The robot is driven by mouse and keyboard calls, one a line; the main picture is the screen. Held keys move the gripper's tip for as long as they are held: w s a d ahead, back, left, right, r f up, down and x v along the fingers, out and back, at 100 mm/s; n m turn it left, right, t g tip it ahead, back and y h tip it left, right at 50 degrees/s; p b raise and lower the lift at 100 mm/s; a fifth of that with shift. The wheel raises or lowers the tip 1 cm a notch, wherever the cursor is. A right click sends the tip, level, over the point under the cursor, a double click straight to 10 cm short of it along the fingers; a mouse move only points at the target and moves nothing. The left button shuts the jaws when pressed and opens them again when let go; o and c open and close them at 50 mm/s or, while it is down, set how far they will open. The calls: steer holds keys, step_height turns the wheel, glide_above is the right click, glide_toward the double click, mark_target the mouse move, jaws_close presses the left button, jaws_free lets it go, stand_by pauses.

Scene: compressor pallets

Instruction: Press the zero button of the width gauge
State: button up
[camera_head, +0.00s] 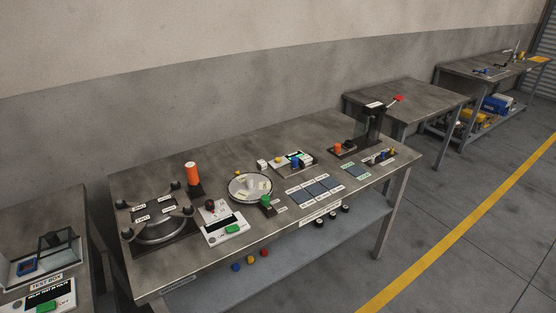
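My gripper is not in view. No label that I can read marks the width gauge or its zero button, so I cannot tell for certain which device it is. A round silver dish (238,195) lies between these two.
The workbench (325,136) also holds a clamped round fixture (160,230), an orange cylinder (192,174), blue-grey pads (320,189) and a red-handled press (374,120). A test box (45,262) is on another table at left. More tables stand at right. The floor in front is clear.

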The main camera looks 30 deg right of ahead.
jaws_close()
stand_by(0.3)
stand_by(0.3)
